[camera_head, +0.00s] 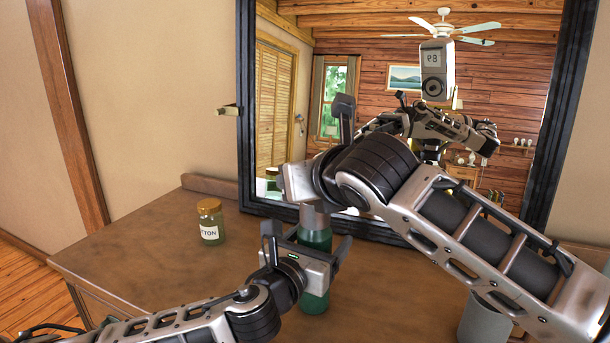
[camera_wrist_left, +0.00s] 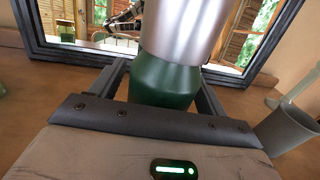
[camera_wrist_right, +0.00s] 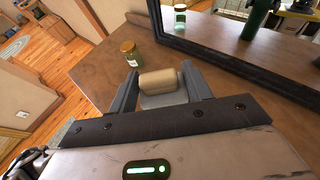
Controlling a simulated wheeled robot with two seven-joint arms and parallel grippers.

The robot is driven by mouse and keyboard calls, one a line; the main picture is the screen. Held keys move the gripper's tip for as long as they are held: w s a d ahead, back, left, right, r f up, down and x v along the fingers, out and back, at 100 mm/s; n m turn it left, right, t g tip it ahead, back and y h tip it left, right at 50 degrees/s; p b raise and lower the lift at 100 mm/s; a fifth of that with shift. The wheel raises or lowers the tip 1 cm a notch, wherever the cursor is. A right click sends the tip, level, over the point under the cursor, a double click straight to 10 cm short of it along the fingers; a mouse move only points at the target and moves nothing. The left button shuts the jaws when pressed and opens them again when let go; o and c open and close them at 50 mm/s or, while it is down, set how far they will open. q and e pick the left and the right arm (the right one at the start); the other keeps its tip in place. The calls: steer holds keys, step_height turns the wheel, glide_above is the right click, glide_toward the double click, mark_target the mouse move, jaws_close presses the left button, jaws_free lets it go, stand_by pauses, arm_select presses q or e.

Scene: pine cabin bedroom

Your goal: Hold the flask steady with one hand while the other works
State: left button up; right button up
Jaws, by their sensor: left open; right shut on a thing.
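The flask has a dark green body (camera_head: 315,238) and a silvery upper part, and stands upright on the dresser in front of the mirror. My left gripper (camera_head: 308,246) is open at the flask; in the left wrist view the green body (camera_wrist_left: 163,82) stands between its fingers, and whether they touch it is unclear. My right arm crosses above, its hand close to the flask's top, partly hiding it. In the right wrist view my right gripper (camera_wrist_right: 163,90) is shut on a tan, rounded piece (camera_wrist_right: 160,80) with a pale grey part below it. I cannot tell what that piece is.
A lidded cotton jar (camera_head: 210,224) stands left on the dresser (camera_head: 140,255). A grey cup (camera_head: 485,322) stands at the right, partly behind my right arm. The black-framed mirror (camera_head: 247,120) closes off the back. The dresser's left part is mostly free.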

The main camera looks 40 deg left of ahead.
steer(key=shift+f, duration=0.8)
steer(key=shift+w, duration=0.1)
steer(key=shift+w+d+f, duration=0.1)
steer(key=shift+w+d, duration=0.15)
steer(key=shift+w, duration=0.35)
steer(key=shift+w+d, duration=0.25)
steer(key=shift+w, duration=0.4)
steer(key=shift+w+d+f, duration=0.1)
steer(key=shift+w+d, duration=0.15)
steer(key=shift+w, duration=0.35)
steer(key=shift+s+a+r, duration=0.1)
steer(key=shift+s+a, duration=0.15)
steer(key=shift+s, duration=0.4)
steer(key=shift+s+a+r, duration=0.1)
steer(key=shift+s+a, duration=0.15)
steer(key=shift+s, duration=0.35)
steer(key=shift+s+a+r, duration=0.1)
steer(key=shift+s+a, duration=0.15)
steer(key=shift+s, duration=0.4)
steer(key=shift+r, duration=3.1)
steer(key=shift+r, duration=1.5)
